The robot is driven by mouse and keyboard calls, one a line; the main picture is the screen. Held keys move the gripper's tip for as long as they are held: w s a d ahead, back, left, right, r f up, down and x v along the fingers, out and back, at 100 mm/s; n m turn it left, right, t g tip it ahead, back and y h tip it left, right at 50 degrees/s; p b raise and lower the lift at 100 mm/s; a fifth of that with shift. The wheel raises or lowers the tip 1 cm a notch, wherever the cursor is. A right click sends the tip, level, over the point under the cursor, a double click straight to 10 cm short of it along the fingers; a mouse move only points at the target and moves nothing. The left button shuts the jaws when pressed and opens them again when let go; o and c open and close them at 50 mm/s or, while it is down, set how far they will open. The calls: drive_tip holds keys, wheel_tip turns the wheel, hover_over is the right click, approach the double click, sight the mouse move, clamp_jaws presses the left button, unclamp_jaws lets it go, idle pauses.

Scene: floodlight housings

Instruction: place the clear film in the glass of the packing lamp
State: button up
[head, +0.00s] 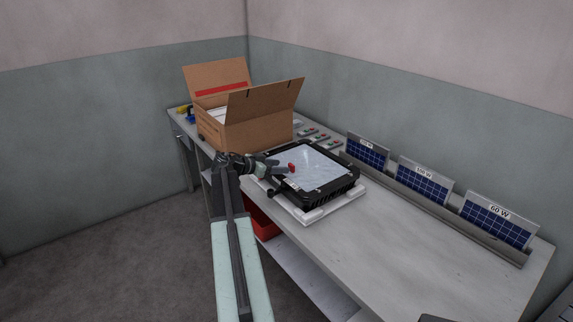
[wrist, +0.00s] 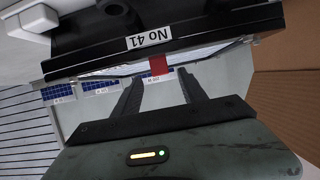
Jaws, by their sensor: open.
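The packing lamp is a black floodlight housing (head: 345,188) lying face up, with a label "No 41" in the wrist view (wrist: 150,42). The clear film (head: 318,167) shows as a pale, shiny sheet over its glass. I cannot tell whether it lies fully flat inside the frame. A red tab (head: 292,168) stands at the film's near left edge. My gripper (head: 284,171) is open at this tab. In the wrist view the red tab (wrist: 158,66) shows between the spread fingertips (wrist: 160,73), with gaps on both sides.
The lamp rests on a white tray (head: 312,216) on the grey bench (head: 400,250). An open cardboard box (head: 262,132) stands behind it. Solar panels with watt labels (head: 424,183) stand in a rail along the wall. A red bin (head: 262,223) is below. The bench's front right is clear.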

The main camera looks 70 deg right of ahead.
drive_tip(key=p+v, duration=0.1)
drive_tip(key=v, duration=0.5)
drive_tip(key=shift+a+r+p, duration=0.15)
drive_tip(key=shift+a+p, duration=0.1)
drive_tip(key=shift+p, duration=0.1)
drive_tip(key=shift+w, duration=0.15)
drive_tip(key=w+a+f+n+t+y, duration=0.2)
drive_tip(key=w+a+f+n, duration=0.2)
drive_tip(key=w+a, duration=0.5)
drive_tip(key=w+a+f+n+t+y, duration=0.1)
drive_tip(key=w+a+f+n+t, duration=0.25)
drive_tip(key=a, duration=1.05)
drive_tip(key=w+a+f+n+t+y, duration=0.1)
drive_tip(key=w+a+f+n+y, duration=0.15)
drive_tip(key=w+a+n, duration=0.5)
drive_tip(key=a+f+n+y, duration=0.2)
drive_tip(key=a+n+y, duration=0.1)
drive_tip(key=a, duration=1.7)
drive_tip(key=a+f+n+y, duration=0.2)
drive_tip(key=a+n, duration=0.4)
drive_tip(key=a, duration=1.4)
drive_tip(key=shift+w+f+n+t+y, duration=0.25)
drive_tip(key=shift+f+n+t+y, duration=0.1)
drive_tip(key=shift+t+y, duration=0.1)
wheel_tip(320, 180, up, 8)
drive_tip(key=p, duration=0.7)
drive_tip(key=shift+p, duration=0.4)
